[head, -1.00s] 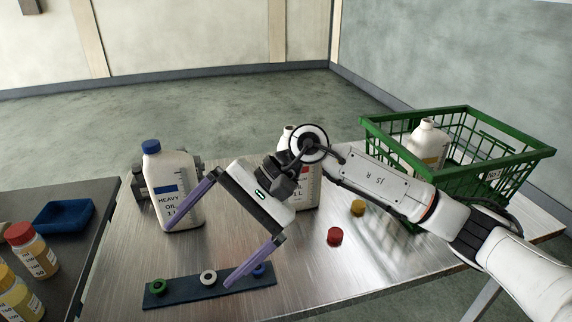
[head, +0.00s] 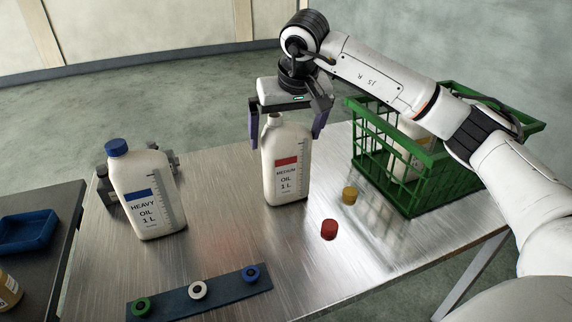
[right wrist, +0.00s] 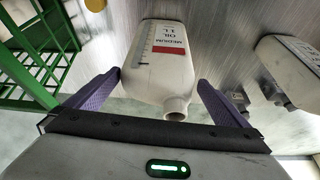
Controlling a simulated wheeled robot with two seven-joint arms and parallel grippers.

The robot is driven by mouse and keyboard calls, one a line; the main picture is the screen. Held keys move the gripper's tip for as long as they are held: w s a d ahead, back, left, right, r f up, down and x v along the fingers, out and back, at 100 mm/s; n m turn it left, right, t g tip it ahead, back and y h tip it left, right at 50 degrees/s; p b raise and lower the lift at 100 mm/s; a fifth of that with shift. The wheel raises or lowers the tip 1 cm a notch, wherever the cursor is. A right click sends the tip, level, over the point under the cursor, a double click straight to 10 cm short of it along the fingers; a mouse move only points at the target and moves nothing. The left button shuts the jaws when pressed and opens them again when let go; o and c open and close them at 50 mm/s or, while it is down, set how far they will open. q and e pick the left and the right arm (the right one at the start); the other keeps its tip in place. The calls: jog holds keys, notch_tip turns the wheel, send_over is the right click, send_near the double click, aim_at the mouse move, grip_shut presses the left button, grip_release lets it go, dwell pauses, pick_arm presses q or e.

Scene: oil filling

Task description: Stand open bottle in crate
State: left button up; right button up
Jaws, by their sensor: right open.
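The open bottle, a white jug with a red "MEDIUM OIL 1 L" label (head: 285,165), stands upright and uncapped on the metal table. My right gripper (head: 286,138) is above it, open, with a purple finger on either side of its neck and shoulders. In the right wrist view the bottle (right wrist: 163,62) lies between the spread fingers, with gaps on both sides. The green crate (head: 397,190) stands at the right of the table. An uncapped bottle with a yellow label (head: 402,160) is in it, partly hidden by my right arm. My left gripper is not in view.
A blue-capped heavy oil bottle (head: 148,195) stands at left by a grey clamp-like fixture (head: 108,186). A red cap (head: 329,229) and a yellow cap (head: 349,195) lie between bottle and crate. A dark strip with rings (head: 220,290) lies in front.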

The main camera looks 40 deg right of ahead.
jog(key=x, duration=0.4)
jog(key=shift+s+d+f, duration=0.15)
jog(key=shift+s+f, duration=0.05)
jog(key=shift+f, duration=0.15)
jog(key=shift+c, duration=0.3)
jog(key=shift+r, duration=0.1)
jog(key=c, duration=1.3)
